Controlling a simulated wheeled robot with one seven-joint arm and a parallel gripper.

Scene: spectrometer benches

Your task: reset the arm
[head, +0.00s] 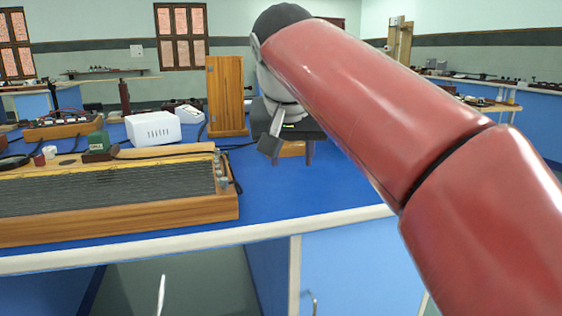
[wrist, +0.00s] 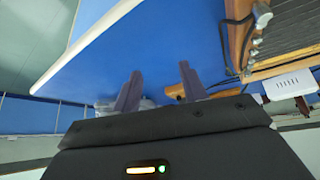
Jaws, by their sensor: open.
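My red arm reaches in from the right in the head view, and its end hangs above the blue bench top (head: 295,188). My gripper (head: 294,153) points down over the bench, partly hidden behind the arm's wrist. In the wrist view my gripper (wrist: 160,88) shows two dark fingers spread apart with nothing between them. The bench top and its pale edge show beyond the fingers.
A long wooden rheostat-like box (head: 110,225) lies on the bench at left. Behind it stand a white box (head: 153,128) and an upright wooden box (head: 226,95). The bench's front right is clear. Another bench (head: 520,118) is at far right.

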